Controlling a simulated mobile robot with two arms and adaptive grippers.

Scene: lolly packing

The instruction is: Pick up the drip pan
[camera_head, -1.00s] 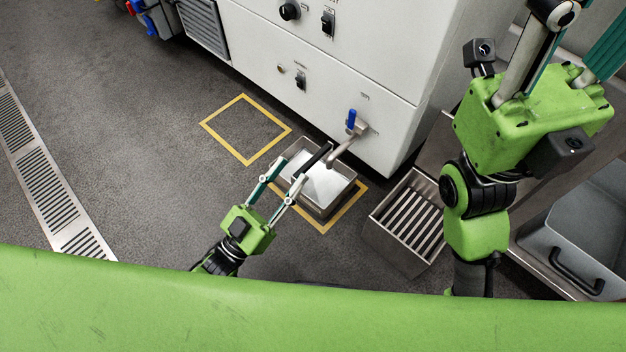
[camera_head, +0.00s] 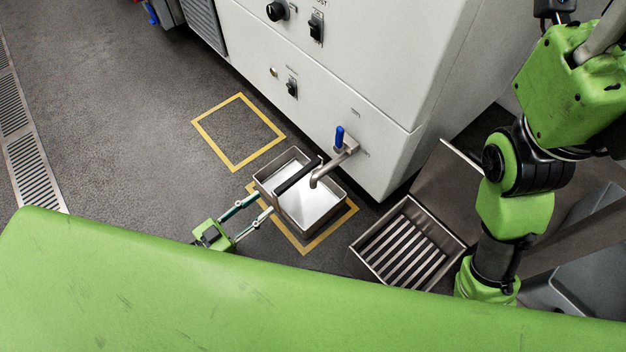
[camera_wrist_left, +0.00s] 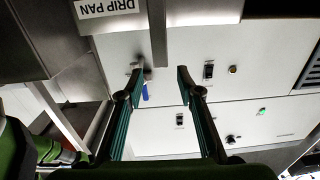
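The drip pan (camera_head: 313,207) is a steel rectangular pan on the floor inside a yellow outline, below a spout. A dark bar (camera_head: 298,177) spans it. My left gripper (camera_head: 264,202) is at the pan's near left side, with its fingers pointing toward it. In the left wrist view, a "DRIP PAN" label (camera_wrist_left: 110,8) shows at the top, and the fingers (camera_wrist_left: 159,72) are apart with nothing held. The grey bar (camera_wrist_left: 158,35) appears between them; contact cannot be told. My right arm stands at the right; its gripper is out of view.
The spout (camera_head: 330,170) with a blue lever (camera_head: 339,137) hangs over the pan from the white machine (camera_head: 360,70). A slatted steel bin (camera_head: 360,256) stands right of the pan. An empty yellow floor outline (camera_head: 202,134) lies to the left, with open floor around it.

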